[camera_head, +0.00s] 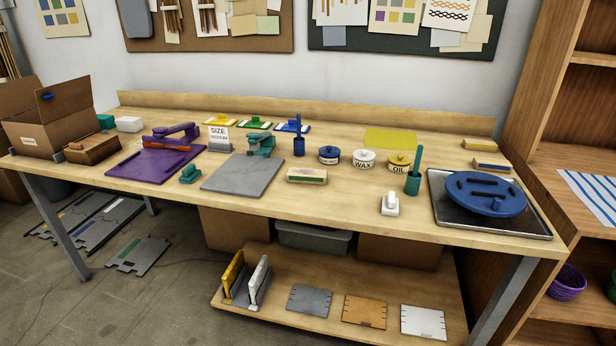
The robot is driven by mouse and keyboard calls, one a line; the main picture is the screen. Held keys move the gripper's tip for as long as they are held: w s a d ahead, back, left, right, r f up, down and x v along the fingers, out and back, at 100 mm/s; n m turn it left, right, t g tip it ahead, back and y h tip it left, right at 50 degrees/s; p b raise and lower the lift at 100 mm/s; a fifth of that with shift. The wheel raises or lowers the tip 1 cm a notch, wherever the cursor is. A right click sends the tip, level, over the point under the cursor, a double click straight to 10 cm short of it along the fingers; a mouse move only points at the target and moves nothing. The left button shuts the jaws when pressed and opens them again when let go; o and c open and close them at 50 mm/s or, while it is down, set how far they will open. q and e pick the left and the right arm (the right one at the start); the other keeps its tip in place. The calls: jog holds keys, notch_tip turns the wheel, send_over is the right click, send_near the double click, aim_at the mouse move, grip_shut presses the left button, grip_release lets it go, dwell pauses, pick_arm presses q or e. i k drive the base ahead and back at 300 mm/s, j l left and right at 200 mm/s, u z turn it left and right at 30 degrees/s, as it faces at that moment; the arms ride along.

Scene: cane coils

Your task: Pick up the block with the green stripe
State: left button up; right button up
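A small tan block with a green stripe (307,176) along its front side lies on the wooden workbench (390,222), near the middle of the bench. It sits just right of a grey mat (243,176) and appears apart from it. Nothing covers the block. Two similar tan blocks lie at the back right of the bench: one with a blue stripe (491,165) and one with a yellowish stripe (478,144). Neither of my grippers shows in the head view.
Behind the block stand a blue upright tool (298,138) and lidded pots, including a WAX pot (364,159). A green upright tool (413,172) and a white item (389,204) stand to its right. Bench space in front of the block is clear.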

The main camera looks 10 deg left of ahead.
aim_at(308, 176)
jog(key=i+j+z, duration=0.2)
jog(key=j, duration=0.2)
jog(key=j+z, duration=0.2)
jog(key=j, duration=0.2)
jog(key=j+z, duration=0.2)
jog(key=j, duration=0.2)
jog(key=i, duration=0.05)
